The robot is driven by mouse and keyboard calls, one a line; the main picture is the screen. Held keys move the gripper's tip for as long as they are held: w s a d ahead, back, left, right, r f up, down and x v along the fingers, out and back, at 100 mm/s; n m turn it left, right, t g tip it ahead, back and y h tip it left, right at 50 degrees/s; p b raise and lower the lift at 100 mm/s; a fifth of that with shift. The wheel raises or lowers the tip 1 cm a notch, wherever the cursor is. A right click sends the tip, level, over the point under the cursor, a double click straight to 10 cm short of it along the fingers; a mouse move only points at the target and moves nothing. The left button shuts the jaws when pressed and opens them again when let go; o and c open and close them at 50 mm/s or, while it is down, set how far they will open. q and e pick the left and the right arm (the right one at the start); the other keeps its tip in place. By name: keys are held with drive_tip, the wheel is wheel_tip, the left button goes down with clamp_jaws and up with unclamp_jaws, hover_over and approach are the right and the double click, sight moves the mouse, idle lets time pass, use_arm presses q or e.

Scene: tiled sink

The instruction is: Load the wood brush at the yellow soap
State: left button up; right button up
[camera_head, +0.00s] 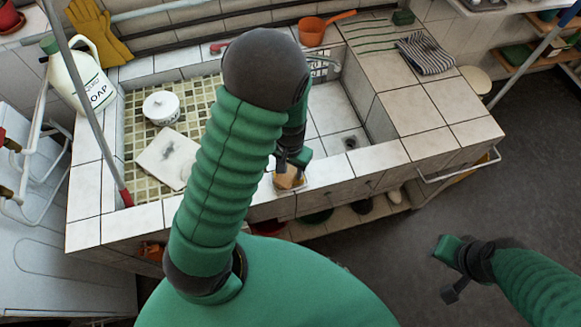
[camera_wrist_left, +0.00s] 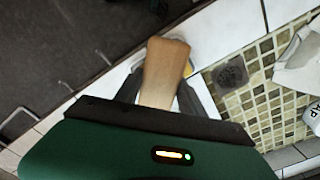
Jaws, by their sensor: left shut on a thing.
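The wood brush (camera_head: 289,179) is at the sink's front ledge, and its light wooden body (camera_wrist_left: 165,68) fills the middle of the left wrist view. My left gripper (camera_head: 291,164) is shut on it, with one finger on each side. Under and beside the brush is a pale dish (camera_wrist_left: 196,82). A small sliver of yellow soap (camera_wrist_left: 188,68) shows at the brush's edge; the rest is hidden. I cannot tell whether the bristles touch the soap. My right gripper (camera_head: 449,270) is open and empty over the floor at the right.
A soap jug (camera_head: 82,77) stands at the left. An orange pan (camera_head: 313,31) and a striped towel (camera_head: 425,54) are at the back. The right basin is mostly clear.

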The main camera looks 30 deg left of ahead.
sight(289, 167)
use_arm(q)
drive_tip(key=r+p, duration=0.1)
drive_tip(key=r, duration=0.1)
drive_tip(key=r+p, duration=0.1)
drive_tip(key=p, duration=0.1)
drive_tip(key=shift+a+r, duration=0.4)
wheel_tip(289, 167, up, 2)
drive_tip(key=shift+d+r+p, duration=0.1)
drive_tip(key=shift+r+p, duration=0.1)
drive_tip(key=shift+p, duration=1)
drive_tip(key=shift+d+r, duration=0.15)
drive_tip(key=shift+r, duration=0.15)
drive_tip(key=shift+f, duration=0.1)
